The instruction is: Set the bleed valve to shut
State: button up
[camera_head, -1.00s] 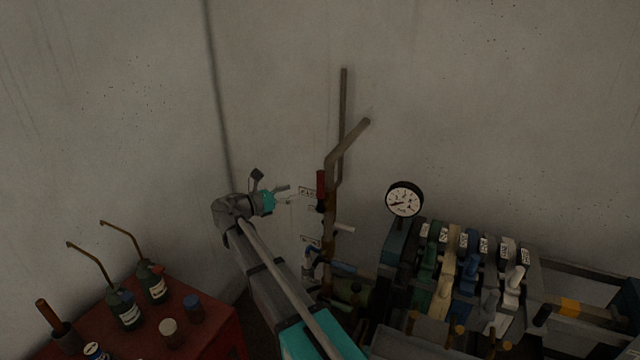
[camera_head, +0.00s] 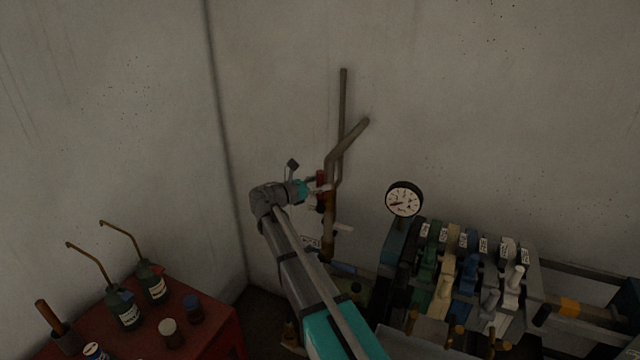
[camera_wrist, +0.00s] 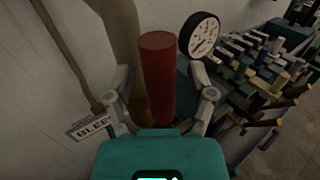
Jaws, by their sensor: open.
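The bleed valve shows as a red handle (camera_wrist: 157,75) standing up in the wrist view, on a brown pipe (camera_head: 329,232). In the head view the red handle (camera_head: 320,179) is a small patch by the pipe, partly hidden by my gripper (camera_head: 322,188). In the wrist view my gripper (camera_wrist: 162,105) is open, with one finger on each side of the red handle. I cannot tell whether the fingers touch it. A tag reading "BLEE" (camera_wrist: 92,127) is at the left, its end hidden.
A round gauge (camera_head: 404,199) stands right of the pipe. A bank of coloured levers (camera_head: 470,265) lies beyond it. A red cabinet (camera_head: 215,335) with oil cans (camera_head: 127,312) and jars is at lower left. The wall behind is bare around the upper pipe.

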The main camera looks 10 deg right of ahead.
grip_shut()
dwell(0.3)
